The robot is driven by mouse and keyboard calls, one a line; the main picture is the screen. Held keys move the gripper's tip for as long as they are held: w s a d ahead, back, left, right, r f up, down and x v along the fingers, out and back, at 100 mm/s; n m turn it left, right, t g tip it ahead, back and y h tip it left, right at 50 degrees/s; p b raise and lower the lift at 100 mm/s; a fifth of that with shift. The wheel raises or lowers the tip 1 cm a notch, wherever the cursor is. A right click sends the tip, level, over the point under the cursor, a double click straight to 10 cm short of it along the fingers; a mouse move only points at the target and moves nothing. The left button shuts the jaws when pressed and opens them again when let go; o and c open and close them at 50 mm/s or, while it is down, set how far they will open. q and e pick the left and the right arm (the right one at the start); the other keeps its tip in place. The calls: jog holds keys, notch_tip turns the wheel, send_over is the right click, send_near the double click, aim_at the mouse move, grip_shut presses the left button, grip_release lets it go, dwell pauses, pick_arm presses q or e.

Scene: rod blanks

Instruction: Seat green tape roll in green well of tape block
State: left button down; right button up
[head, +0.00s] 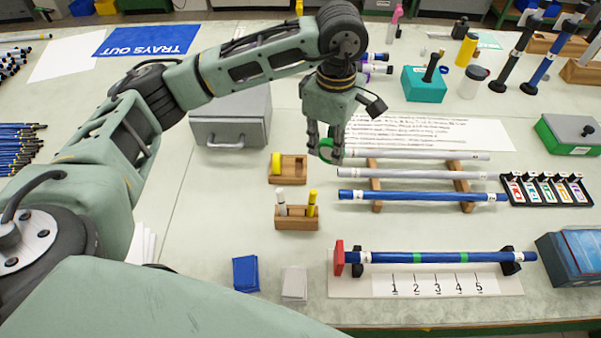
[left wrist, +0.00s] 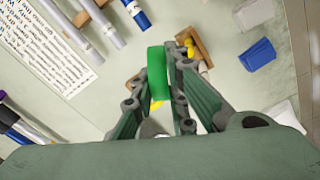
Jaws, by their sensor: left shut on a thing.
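My left gripper (head: 328,140) points down and is shut on the green tape roll (head: 326,149), holding it up above the table. In the left wrist view the roll (left wrist: 157,74) stands on edge between the fingers (left wrist: 158,90). The wooden tape block (head: 293,179) lies on the table left of and below the gripper in the head view. A yellow roll (head: 276,163) stands at its left end; its right part looks empty. In the left wrist view the roll and fingers hide most of the block. My right gripper is not in view.
A wooden holder (head: 297,224) with white and yellow markers stands in front of the tape block. Rods on a wooden rack (head: 375,183) lie close on the right. A grey drawer box (head: 232,125) stands behind left. Blue (head: 246,273) and grey card stacks sit in front.

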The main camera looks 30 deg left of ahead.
pick_arm(q)
jog(key=w+f+n+b, duration=0.1)
jog(key=w+f+n, duration=0.25)
jog(key=n, duration=0.85)
jog(key=w+f+n+b, duration=0.2)
jog(key=w+f+n, duration=0.15)
jog(key=n, duration=0.85)
jog(key=a+f+p, duration=0.1)
jog(key=a+f, duration=0.1)
jog(key=a, duration=0.1)
jog(key=a+f+p, duration=0.1)
jog(key=a+f, duration=0.1)
jog(key=a, duration=0.1)
jog(key=a+f+p, duration=0.1)
jog(key=a+f, duration=0.1)
jog(key=a, duration=0.2)
jog(key=shift+s, duration=0.4)
jog(key=shift+a+f+p, duration=0.1)
jog(key=shift+f+p, duration=0.15)
jog(key=shift+p, duration=0.05)
notch_tip(320, 180, down, 3)
jog(key=shift+f+p, duration=0.1)
jog(key=shift+p, duration=0.5)
jog(key=shift+f, duration=0.35)
